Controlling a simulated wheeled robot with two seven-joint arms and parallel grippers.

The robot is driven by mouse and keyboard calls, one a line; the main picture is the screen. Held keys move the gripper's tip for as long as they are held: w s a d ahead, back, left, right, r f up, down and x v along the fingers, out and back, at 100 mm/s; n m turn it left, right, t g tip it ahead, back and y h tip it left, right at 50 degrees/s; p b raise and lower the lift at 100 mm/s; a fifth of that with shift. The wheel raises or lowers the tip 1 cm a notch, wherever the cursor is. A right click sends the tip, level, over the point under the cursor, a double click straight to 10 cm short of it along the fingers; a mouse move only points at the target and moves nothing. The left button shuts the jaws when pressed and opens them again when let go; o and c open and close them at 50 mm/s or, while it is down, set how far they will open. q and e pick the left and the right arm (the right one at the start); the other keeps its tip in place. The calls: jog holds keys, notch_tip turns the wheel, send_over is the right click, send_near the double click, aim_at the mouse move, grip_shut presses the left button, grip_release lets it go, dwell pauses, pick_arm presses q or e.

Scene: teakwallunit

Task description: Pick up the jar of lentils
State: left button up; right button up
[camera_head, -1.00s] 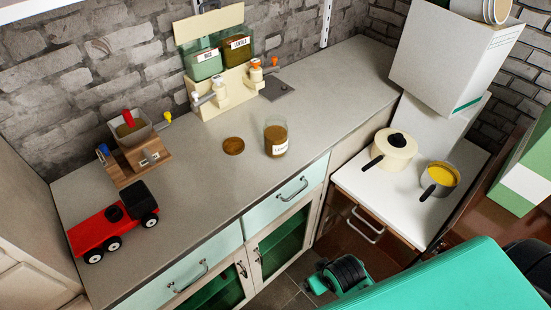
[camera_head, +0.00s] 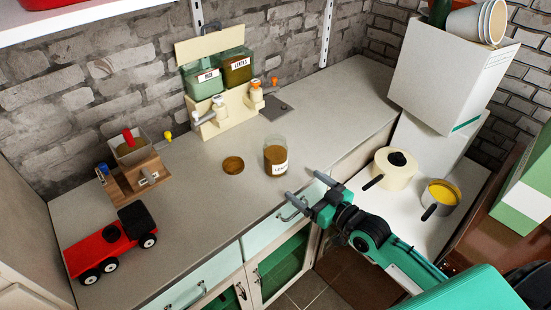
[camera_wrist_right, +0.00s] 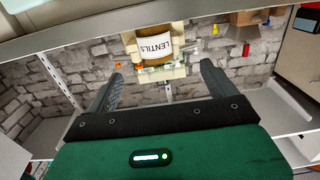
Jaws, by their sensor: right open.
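The jar of lentils (camera_head: 275,157) is a clear glass jar with brown contents and a white label. It stands upright on the grey counter (camera_head: 205,220), near its front edge. A round brown lid (camera_head: 233,165) lies on the counter just left of it. In the right wrist view the jar (camera_wrist_right: 154,50) shows ahead, between the fingers, its label reading "LENTILS". My right gripper (camera_head: 305,190) is open and empty, in front of and to the right of the jar, apart from it, at the counter's front edge. My left gripper is not in view.
A cream rack (camera_head: 228,122) with two labelled containers stands behind against the brick wall. A red toy truck (camera_head: 110,243) and a wooden box toy (camera_head: 135,175) are at left. A cream pot (camera_head: 393,172) and a yellow-filled pan (camera_head: 440,196) are at right.

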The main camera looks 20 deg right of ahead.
aim_at(283, 164)
jog(key=x, duration=0.3)
jog(key=p+x, duration=0.1)
jog(key=x, duration=0.1)
jog(key=r+p+x, duration=0.1)
jog(key=x, duration=0.2)
jog(key=shift+w+d, duration=0.15)
jog(key=shift+w, duration=0.25)
jog(key=shift+f+p+x, duration=0.1)
jog(key=shift+p+x, duration=0.45)
jog(key=shift+x, duration=0.8)
jog(key=shift+f+p+x, duration=0.15)
jog(key=shift+p+x, duration=0.4)
jog(key=shift+x, duration=0.85)
jog(key=shift+d, duration=0.15)
jog(key=c, duration=1.3)
